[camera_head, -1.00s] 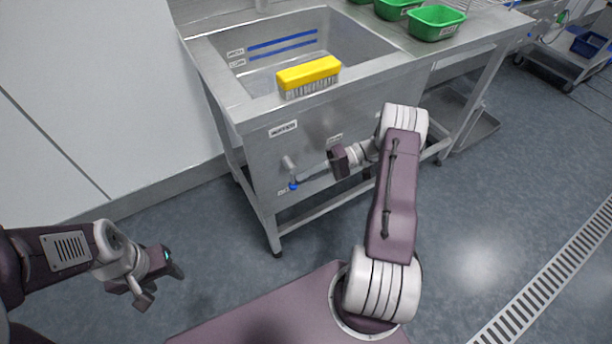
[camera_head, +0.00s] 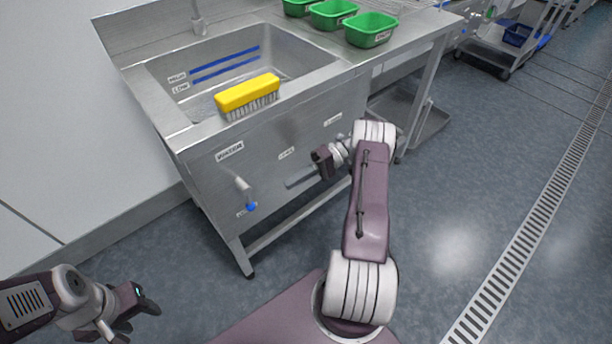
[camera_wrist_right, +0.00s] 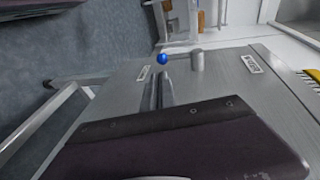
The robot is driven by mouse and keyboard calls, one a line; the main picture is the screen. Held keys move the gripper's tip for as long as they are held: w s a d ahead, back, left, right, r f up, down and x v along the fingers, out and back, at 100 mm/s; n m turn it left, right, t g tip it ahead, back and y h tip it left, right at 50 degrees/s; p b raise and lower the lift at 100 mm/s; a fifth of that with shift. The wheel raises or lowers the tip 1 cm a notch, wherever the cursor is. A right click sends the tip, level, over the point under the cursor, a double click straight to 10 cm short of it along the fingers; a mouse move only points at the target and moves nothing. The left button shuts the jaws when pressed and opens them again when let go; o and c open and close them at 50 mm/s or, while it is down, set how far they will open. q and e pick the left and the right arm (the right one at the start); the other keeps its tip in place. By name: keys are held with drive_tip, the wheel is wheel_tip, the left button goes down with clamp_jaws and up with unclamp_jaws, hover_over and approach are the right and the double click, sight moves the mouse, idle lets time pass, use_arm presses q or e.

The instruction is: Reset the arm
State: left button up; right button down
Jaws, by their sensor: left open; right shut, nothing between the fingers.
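My right gripper (camera_head: 292,184) is shut and empty. It points left in front of the sink's steel front panel (camera_head: 225,183), right of the blue-tipped tap (camera_head: 246,193). In the right wrist view its closed fingers (camera_wrist_right: 157,92) point toward the panel's blue knob (camera_wrist_right: 162,59); I cannot tell whether they touch the panel. My left gripper (camera_head: 134,318) is open and empty at the lower left, over the floor and apart from the sink.
A yellow brush (camera_head: 248,92) lies on the sink's front rim. Several green bins (camera_head: 371,30) stand on the counter to the right. A trolley with a blue bin (camera_head: 517,34) stands at the far right. The floor (camera_head: 470,200) on the right is clear, with a drain grate (camera_head: 540,215).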

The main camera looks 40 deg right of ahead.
drive_tip(key=v, duration=0.3)
drive_tip(key=shift+d+f, duration=0.4)
drive_tip(key=s+a+m+g+h, duration=0.15)
drive_tip(key=a+g+h, duration=0.25)
drive_tip(key=a+h, duration=0.45)
drive_tip(key=s+a+r+n+t+h, duration=0.1)
drive_tip(key=s+a+t+h, duration=0.15)
drive_tip(key=s, duration=0.35)
drive_tip(key=s+a+r+n+t+h, duration=0.1)
drive_tip(key=s+a+r+h, duration=0.1)
drive_tip(key=s+a+h, duration=0.25)
wheel_tip(320, 180, up, 23)
drive_tip(key=p, duration=2.3)
drive_tip(key=shift+s+d+r+p, duration=0.15)
drive_tip(key=shift+s+p, duration=0.05)
drive_tip(key=shift+p, duration=0.15)
